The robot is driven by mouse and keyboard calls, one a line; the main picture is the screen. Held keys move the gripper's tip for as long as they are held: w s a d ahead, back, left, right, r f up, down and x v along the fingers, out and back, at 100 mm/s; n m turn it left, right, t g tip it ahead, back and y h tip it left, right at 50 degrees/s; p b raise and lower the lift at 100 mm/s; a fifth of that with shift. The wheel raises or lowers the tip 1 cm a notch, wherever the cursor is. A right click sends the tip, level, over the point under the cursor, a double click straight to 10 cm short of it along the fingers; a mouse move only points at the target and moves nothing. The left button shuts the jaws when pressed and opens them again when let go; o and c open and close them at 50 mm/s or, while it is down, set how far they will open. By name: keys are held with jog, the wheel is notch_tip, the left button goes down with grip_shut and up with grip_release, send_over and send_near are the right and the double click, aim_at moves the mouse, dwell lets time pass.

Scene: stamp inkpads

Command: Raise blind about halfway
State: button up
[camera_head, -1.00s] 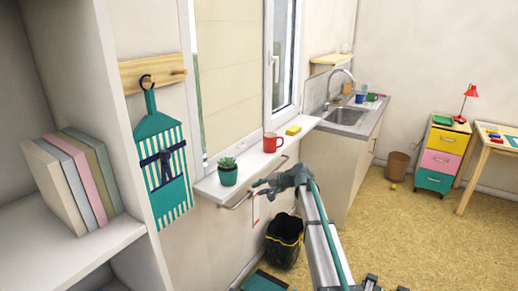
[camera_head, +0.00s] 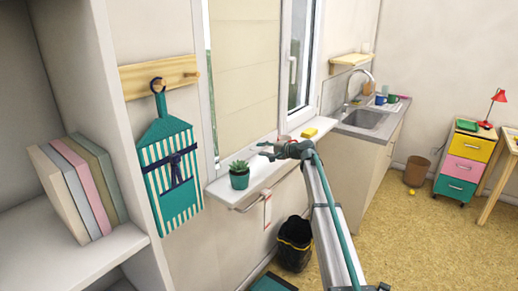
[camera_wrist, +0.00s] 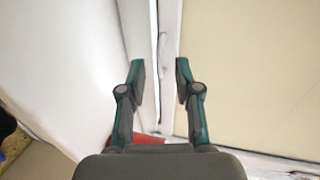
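The cream blind (camera_head: 245,80) hangs down over the large left window pane in the head view, with its lower end near the sill. It also fills the right of the wrist view (camera_wrist: 250,70). My gripper (camera_head: 267,150) is just above the sill in the head view. In the wrist view my gripper (camera_wrist: 158,75) is open and empty, its fingers pointing at the white frame left of the blind. A thin pale upright piece (camera_wrist: 162,45) shows ahead between the fingers; I cannot tell whether it is a cord or a handle.
A potted plant (camera_head: 239,175) stands on the white sill (camera_head: 222,190), left of my gripper. A red mug (camera_head: 285,138) is mostly hidden behind my gripper; a yellow sponge (camera_head: 309,132) lies farther right. A rail (camera_head: 250,206) runs below the sill.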

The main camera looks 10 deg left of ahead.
jog(key=shift+x, duration=1.4)
grip_shut()
